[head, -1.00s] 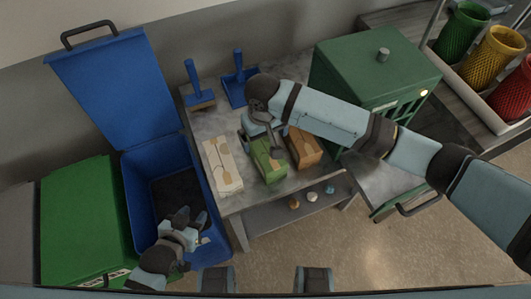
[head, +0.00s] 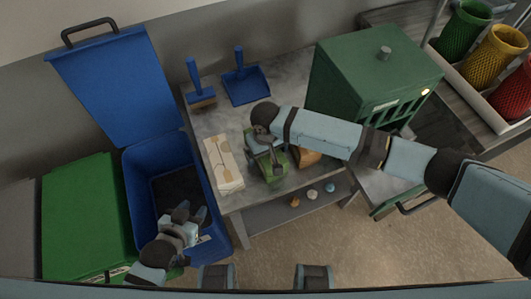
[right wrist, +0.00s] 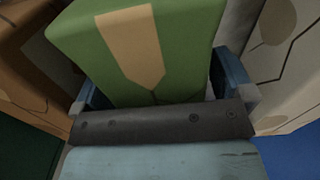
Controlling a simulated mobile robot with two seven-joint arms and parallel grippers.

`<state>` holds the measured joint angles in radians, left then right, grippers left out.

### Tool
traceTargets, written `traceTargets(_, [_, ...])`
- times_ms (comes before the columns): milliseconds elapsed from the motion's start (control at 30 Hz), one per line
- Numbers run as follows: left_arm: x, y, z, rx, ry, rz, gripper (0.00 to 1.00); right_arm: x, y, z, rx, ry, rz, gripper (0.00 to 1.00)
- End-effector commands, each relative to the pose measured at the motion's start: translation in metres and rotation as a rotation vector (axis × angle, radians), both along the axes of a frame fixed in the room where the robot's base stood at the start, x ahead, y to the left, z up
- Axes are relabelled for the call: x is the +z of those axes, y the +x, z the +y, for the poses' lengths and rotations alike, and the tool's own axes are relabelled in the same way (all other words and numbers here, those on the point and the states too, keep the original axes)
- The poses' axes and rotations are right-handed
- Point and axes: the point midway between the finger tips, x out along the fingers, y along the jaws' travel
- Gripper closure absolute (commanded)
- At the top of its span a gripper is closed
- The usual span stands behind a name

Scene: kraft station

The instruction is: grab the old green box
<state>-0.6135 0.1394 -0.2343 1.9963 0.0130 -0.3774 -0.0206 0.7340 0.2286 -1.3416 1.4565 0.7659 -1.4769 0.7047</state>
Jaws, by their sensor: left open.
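The green box (head: 271,174) with a tan stripe stands on the grey table between a white box and an orange-brown box. My right gripper (head: 267,158) is over it from above and hides part of its top. In the right wrist view the green box (right wrist: 150,45) lies between my two blue fingers, one at each side; I cannot tell whether they press on it. My left gripper (head: 186,213) is open and empty over the front of the blue bin.
The white box (head: 224,165) is close on the left and the orange-brown box (head: 306,157) close on the right. A blue brush (head: 197,85) and dustpan (head: 243,85) lie behind. A green cabinet (head: 365,75) stands right; the open blue bin (head: 140,185) stands left.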

Motion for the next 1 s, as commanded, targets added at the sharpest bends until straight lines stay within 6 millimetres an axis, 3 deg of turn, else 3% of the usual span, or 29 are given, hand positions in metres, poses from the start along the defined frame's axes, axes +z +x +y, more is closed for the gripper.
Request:
traceTargets(33, [-0.001,0.000,0.000,0.000,0.000,0.001,0.57,0.000,0.000,0.000,0.000,0.000,0.000,0.11])
traceTargets(200, [-0.003,-0.001,0.000,0.000,0.001,0.005,0.57,0.000,0.000,0.000,0.000,0.000,0.000,0.48])
traceTargets(467, [-0.003,-0.001,0.000,0.000,0.002,0.006,0.57,0.001,0.000,0.000,0.000,0.000,0.000,0.49])
traceTargets(667, [-0.002,-0.001,0.000,-0.001,0.001,0.005,0.57,0.012,0.000,0.001,0.000,0.003,-0.001,0.49])
traceTargets(867, [0.000,-0.001,0.000,-0.001,0.000,0.003,0.57,0.047,0.001,0.001,0.001,0.004,-0.002,0.49])
traceTargets(1000, [0.001,-0.001,0.000,-0.001,0.000,0.002,0.57,0.085,0.001,0.001,0.001,0.003,-0.004,0.49])
